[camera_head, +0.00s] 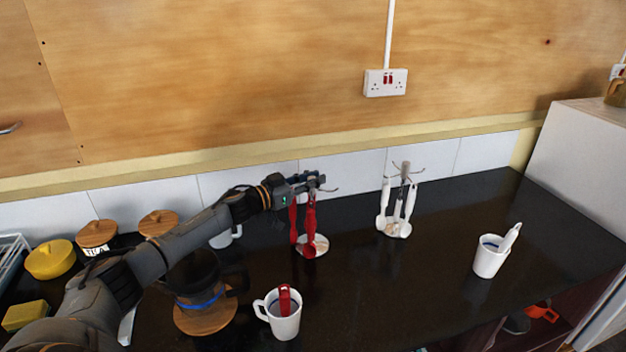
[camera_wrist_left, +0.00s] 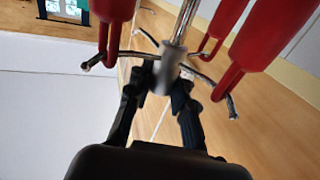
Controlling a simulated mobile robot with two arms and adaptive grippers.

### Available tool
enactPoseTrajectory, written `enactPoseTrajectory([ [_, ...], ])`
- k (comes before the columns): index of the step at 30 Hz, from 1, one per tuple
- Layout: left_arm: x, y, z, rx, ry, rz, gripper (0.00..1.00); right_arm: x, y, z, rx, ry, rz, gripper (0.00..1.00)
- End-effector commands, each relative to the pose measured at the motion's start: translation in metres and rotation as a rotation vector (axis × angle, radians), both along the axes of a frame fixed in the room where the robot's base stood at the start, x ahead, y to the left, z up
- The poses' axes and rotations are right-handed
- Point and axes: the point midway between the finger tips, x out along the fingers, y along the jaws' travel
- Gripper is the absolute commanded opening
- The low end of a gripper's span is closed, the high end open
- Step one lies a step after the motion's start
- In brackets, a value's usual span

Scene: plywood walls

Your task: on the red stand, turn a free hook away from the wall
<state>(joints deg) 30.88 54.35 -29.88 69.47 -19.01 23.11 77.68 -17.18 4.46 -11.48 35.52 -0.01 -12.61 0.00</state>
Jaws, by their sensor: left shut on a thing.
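The red stand (camera_head: 320,243) stands on the dark worktop near the tiled wall, with red utensils (camera_head: 310,217) hanging from it. My left gripper (camera_head: 312,181) is at its top, reaching in from the left. In the left wrist view, the gripper's two black fingers (camera_wrist_left: 168,85) are shut on the grey hub (camera_wrist_left: 172,62) at the top of the post. Hooks spread out around the hub, and red utensils (camera_wrist_left: 270,35) hang on several of them. A bare hook (camera_head: 330,190) points right in the head view. My right gripper is not in view.
A second stand with white utensils (camera_head: 398,210) is to the right. A white mug with a red item (camera_head: 283,322) is in front, and another mug (camera_head: 489,260) is at right. A dark pot on a wooden board (camera_head: 205,318) lies under my left arm. The worktop's middle is clear.

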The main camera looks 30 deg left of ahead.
Motion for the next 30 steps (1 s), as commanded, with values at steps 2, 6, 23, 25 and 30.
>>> enactPoseTrajectory([
  [2, 0.0001, 0.0007, 0.0008, 0.001, -0.001, 0.002, 0.0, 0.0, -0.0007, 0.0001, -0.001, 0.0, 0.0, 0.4],
  [6, 0.0001, 0.0006, 0.0009, 0.001, -0.001, 0.002, 0.0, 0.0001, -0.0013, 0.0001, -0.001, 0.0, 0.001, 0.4],
  [23, 0.0002, 0.0003, 0.0011, 0.0, -0.001, 0.002, 0.0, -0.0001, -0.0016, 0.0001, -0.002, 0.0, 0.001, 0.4],
  [25, 0.0002, 0.0003, 0.0011, -0.001, -0.002, 0.002, 0.0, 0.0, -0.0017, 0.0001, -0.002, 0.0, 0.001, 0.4],
  [30, 0.0003, 0.0001, 0.0011, -0.001, -0.002, 0.001, 0.43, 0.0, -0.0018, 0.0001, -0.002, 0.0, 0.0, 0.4],
])
